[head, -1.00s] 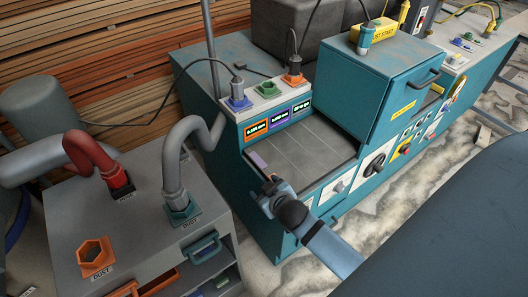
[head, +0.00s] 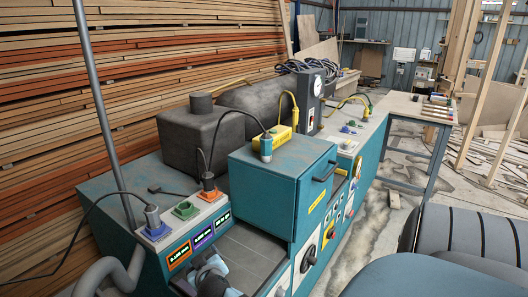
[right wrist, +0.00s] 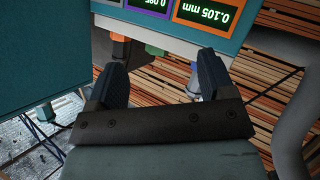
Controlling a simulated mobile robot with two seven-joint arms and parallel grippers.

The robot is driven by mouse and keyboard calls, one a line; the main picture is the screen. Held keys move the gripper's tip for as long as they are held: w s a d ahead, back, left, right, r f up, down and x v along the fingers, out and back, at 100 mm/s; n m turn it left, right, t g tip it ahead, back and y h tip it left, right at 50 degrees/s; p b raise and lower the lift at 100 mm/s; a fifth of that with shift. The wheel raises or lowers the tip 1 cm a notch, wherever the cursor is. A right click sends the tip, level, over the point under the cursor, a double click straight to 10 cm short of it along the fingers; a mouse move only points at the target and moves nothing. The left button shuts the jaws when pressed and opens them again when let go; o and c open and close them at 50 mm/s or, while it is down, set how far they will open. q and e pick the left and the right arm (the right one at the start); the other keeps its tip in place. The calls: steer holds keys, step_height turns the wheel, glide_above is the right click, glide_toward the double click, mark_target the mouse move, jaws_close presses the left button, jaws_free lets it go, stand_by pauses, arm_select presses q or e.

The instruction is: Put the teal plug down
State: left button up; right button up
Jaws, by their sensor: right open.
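The teal plug (head: 266,147) stands upright on the top of the teal cabinet (head: 285,165), close to a yellow box (head: 283,136). A dark cable rises from its upper end and arcs back to the left. My right gripper (head: 210,272) is at the bottom edge of the head view, over the dark bed in front of the displays, well below and left of the plug. In the right wrist view the right gripper (right wrist: 160,76) is open, with nothing between its fingers. My left gripper is not in view.
A sloped panel holds a grey plug in a blue socket (head: 156,230), an empty green socket (head: 186,209) and an orange plug (head: 208,183). A thin grey pole (head: 100,105) rises at left. Black tanks stand behind the cabinet. The cabinet top is mostly clear.

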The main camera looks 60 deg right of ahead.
steer(key=w+d+r+m+g+h, duration=0.3)
steer(key=d+r+m+h, duration=0.3)
steer(key=d+r, duration=0.55)
steer(key=m+g+h, duration=0.4)
steer(key=m+g, duration=0.5)
steer(key=m, duration=0.1)
glide_toward(262, 141)
steer(key=d+p, duration=0.1)
steer(key=d, duration=0.2)
steer(key=d+p, duration=0.1)
steer(key=d, duration=0.2)
steer(key=shift+s+f, duration=0.15)
steer(key=shift+d, duration=0.5)
steer(key=shift+d+p, duration=0.55)
steer(key=shift+p, duration=0.05)
steer(key=d+p, duration=0.1)
steer(key=d, duration=0.2)
steer(key=shift+s+d, duration=0.1)
steer(key=shift+d, duration=0.5)
steer(key=shift+a, duration=0.1)
